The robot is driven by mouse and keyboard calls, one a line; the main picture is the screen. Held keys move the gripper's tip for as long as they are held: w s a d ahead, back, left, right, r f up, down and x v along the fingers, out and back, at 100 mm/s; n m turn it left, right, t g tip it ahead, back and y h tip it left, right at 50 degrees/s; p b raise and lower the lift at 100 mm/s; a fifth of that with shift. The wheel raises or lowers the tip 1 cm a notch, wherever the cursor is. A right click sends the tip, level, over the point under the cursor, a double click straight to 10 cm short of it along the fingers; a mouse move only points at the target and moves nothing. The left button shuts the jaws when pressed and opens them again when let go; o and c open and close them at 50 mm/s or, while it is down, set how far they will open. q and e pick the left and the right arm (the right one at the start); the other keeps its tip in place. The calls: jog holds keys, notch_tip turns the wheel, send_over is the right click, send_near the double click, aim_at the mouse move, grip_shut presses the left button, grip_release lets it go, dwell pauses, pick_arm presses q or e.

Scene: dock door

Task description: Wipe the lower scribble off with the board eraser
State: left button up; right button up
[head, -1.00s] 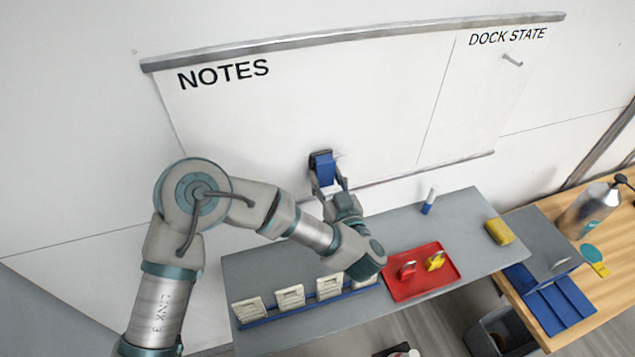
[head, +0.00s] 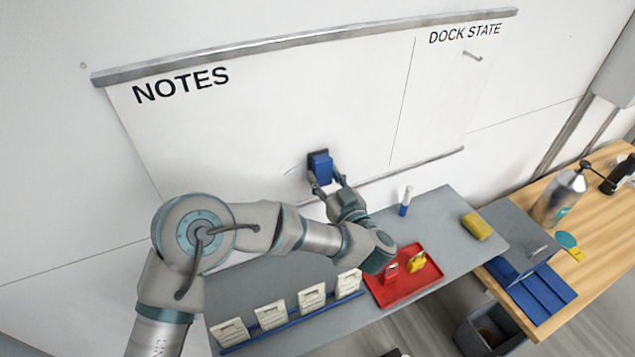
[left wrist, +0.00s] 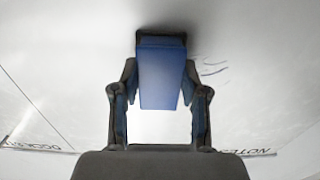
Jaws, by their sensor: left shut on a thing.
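The board eraser (head: 321,167), a blue block with a dark pad, is at the lower part of the whiteboard (head: 270,115). My left gripper (head: 328,187) is shut on it, with a finger on each side. In the left wrist view the eraser (left wrist: 161,75) sits between the fingers, its dark pad at the board; firm contact is hard to judge. Faint dark strokes of the scribble (left wrist: 212,68) show just right of the eraser there. In the head view the scribble (head: 292,170) is a very faint trace left of the eraser. My right gripper is not in view.
Below the board, a grey shelf (head: 440,215) holds a marker (head: 405,202), a yellow sponge (head: 477,227), a red tray (head: 405,290) and a blue rack (head: 300,318) with white cards. A wooden table (head: 600,225) with a bottle (head: 560,197) stands at right.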

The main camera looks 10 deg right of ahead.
pick_arm(q)
jog(key=shift+w+d, duration=0.35)
jog(key=shift+d, duration=0.5)
jog(key=shift+b, duration=0.45)
jog(key=shift+s+a+b, duration=0.25)
jog(key=shift+s+a, duration=0.35)
jog(key=shift+a, duration=1.15)
jog(key=shift+s+a+b, duration=0.3)
jog(key=shift+s+a, duration=0.25)
jog(key=shift+a, duration=1.2)
jog(key=shift+s+a+b, duration=0.25)
jog(key=shift+s+a, duration=0.35)
jog(key=shift+a, duration=1.15)
jog(key=shift+d+r, duration=0.15)
jog(key=shift+r, duration=0.05)
jog(key=w+d+b, duration=0.1)
jog(key=w+d, duration=0.2)
jog(key=d, duration=0.7)
jog(key=shift+w+d+b, duration=0.15)
jog(key=shift+w+b, duration=0.1)
jog(key=shift+b, duration=0.1)
jog(key=shift+s+a+b, duration=0.15)
jog(key=shift+s+a, duration=0.4)
jog(key=shift+a, duration=1.25)
jog(key=shift+s+a+b, duration=0.2)
jog(key=shift+s+a, duration=0.4)
jog(key=shift+a, duration=1.15)
jog(key=shift+s+a+b, duration=0.15)
jog(key=shift+s+a, duration=0.4)
jog(key=shift+a, duration=1.25)
